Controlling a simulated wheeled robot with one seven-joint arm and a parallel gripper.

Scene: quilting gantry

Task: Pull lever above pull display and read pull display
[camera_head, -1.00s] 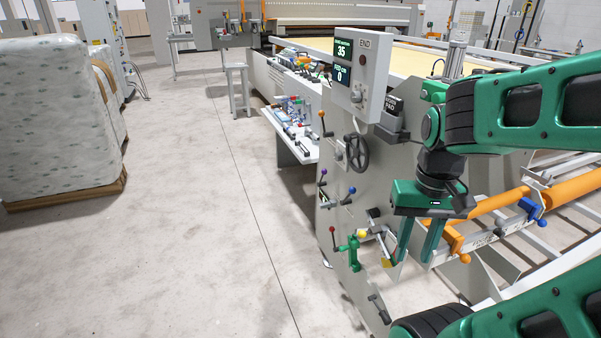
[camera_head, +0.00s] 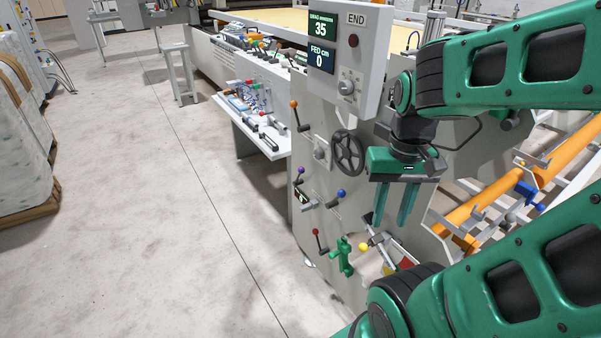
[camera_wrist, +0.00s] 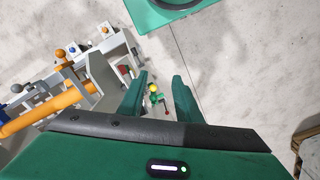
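A grey machine side panel (camera_head: 307,227) carries several levers: orange-knobbed (camera_head: 294,104), purple-knobbed (camera_head: 300,171), blue-knobbed (camera_head: 340,193), red-knobbed (camera_head: 315,231) and yellow-knobbed (camera_head: 363,247). A small dark plate (camera_head: 301,197) with pale marks sits just below the purple knob; I cannot read it. No label reading "pull" is legible. My gripper (camera_head: 392,218) points down, open and empty, right of the blue-knobbed lever. In the wrist view the yellow knob (camera_wrist: 152,88) shows between my fingers (camera_wrist: 161,79).
A black handwheel (camera_head: 348,153) and a green clamp-like part (camera_head: 344,257) stick out of the panel. An orange roller (camera_head: 480,205) on a frame lies to the right. A shelf with tools (camera_head: 262,141) and a stool (camera_head: 178,75) stand behind.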

